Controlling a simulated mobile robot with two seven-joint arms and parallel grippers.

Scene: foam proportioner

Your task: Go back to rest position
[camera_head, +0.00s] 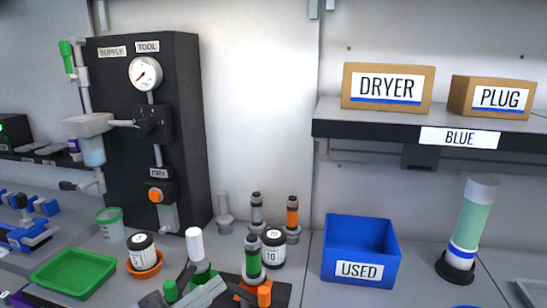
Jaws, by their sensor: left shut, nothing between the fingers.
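My left gripper (186,287), grey and black, shows only in part at the bottom edge, among the fittings on the worktop. It is shut and empty. Its fingertips are hard to tell from the grey and dark parts around it. A white-topped cylinder (195,245) and a green-banded fitting (252,258) stand just behind and to the right of it. I cannot tell whether it touches them. My right gripper is not in view.
A black panel (110,130) with a gauge stands behind at left. A green tray (75,270), a blue USED bin (345,235) and a green-and-white cylinder (470,230) stand on the worktop. A shelf (380,125) holds DRYER (388,88) and PLUG (490,97) boxes.

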